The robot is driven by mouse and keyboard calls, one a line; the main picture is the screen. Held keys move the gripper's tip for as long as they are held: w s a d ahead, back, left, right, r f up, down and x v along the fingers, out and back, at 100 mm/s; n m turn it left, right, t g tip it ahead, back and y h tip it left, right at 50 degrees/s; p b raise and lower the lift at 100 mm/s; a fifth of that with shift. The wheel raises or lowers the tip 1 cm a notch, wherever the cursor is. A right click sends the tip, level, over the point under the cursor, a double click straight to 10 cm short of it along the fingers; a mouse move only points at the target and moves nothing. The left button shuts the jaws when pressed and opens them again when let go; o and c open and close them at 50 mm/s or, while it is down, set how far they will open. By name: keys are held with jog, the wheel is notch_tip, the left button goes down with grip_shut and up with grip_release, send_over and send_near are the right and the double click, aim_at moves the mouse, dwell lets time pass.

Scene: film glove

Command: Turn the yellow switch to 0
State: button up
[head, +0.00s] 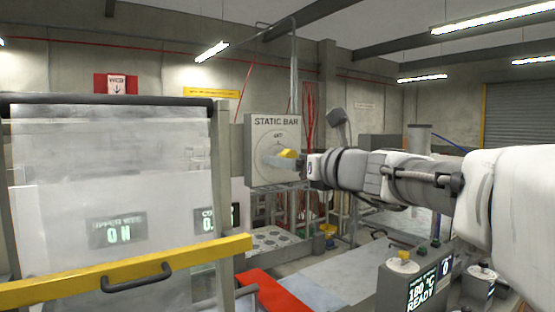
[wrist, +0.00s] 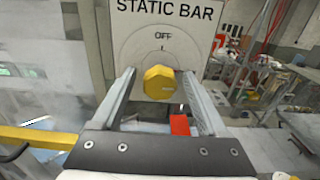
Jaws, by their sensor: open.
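A yellow knob (wrist: 160,83) sits on a round dial of the grey STATIC BAR panel (wrist: 205,40), below the word OFF. It also shows in the head view (head: 288,154), partly hidden by my gripper. My gripper (wrist: 159,76) is open, with one finger on each side of the knob in the wrist view; I cannot tell whether they touch it. In the head view my gripper (head: 273,159) reaches the panel from the right. A second, smaller yellow knob (head: 403,255) is on top of a box with a 180 °C READY display at the lower right.
A clear guard (head: 110,135) with a yellow bar (head: 130,269) and black handle stands at the left, with lit displays behind it. A red strip (head: 277,292) lies below the panel. Red cables and a stand are behind my wrist.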

grip_shut()
dwell(0.4)
jog(key=shift+f+n+b, duration=0.1)
jog(key=shift+n+b, duration=0.2)
jog(key=shift+b, duration=0.15)
jog(key=n+b, duration=0.2)
jog(key=b, duration=0.1)
jog(key=shift+f+n, duration=0.1)
jog(key=shift+n, duration=0.3)
jog(key=n+b, duration=0.4)
jog(key=n, duration=0.1)
jog(key=n+b, duration=0.4)
jog(key=n, duration=0.1)
jog(key=shift+d, duration=0.1)
jog(key=shift+r+n+b, duration=0.15)
jog(key=shift+n+b, duration=0.55)
jog(key=shift+n, duration=0.45)
jog(key=shift+r+n+b, duration=0.1)
jog(key=shift+n+b, duration=0.55)
jog(key=shift+n, duration=0.5)
